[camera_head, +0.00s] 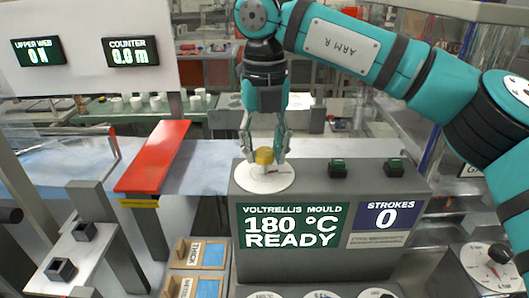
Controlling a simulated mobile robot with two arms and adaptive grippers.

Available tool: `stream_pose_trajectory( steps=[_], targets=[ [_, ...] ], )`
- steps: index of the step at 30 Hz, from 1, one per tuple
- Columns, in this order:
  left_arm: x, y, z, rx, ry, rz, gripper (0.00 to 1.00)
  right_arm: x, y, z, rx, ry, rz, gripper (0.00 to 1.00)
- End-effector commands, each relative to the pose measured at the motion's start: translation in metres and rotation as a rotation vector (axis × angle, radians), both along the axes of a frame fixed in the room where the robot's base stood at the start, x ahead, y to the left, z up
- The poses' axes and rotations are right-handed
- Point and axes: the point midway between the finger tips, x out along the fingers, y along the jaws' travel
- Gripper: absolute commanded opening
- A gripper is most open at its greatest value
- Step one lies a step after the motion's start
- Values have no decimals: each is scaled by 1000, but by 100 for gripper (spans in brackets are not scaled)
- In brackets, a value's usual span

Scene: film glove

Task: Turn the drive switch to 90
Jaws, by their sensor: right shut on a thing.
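A round white dial (262,184) lies on top of the grey mould box, with a yellow-topped knob (264,156) standing at its middle. I take this knob for the drive switch, but no label on it is readable. My right gripper (264,152) points straight down over the dial, its fingers closed on the knob from both sides. The dial's marks are too small to read, so I cannot tell the knob's setting. The box's display (292,226) reads "180 °C READY", and the strokes display (383,215) reads 0. My left gripper is not in view.
Two green-topped buttons (338,167) (394,166) stand right of the dial. A red sloping panel (153,156) is at left. Another dial with a black knob (500,254) is at lower right. My right arm spans the upper right.

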Motion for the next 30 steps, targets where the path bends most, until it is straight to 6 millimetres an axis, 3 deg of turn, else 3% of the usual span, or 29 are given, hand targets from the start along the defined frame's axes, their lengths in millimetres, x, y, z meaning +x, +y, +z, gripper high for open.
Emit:
stream_pose_trajectory(
  steps=[12, 28, 29, 30],
  targets=[
    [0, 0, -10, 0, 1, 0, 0, 1, 0, 1, 4, -4, -184, 4],
    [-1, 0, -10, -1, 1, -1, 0, 1, 0, 2, 4, -4, -208, 4],
    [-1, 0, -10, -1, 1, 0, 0, 1, 0, 2, 4, -5, -208, 37],
    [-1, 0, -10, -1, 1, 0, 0, 1, 0, 2, 4, -5, -208, 42]
  ],
)
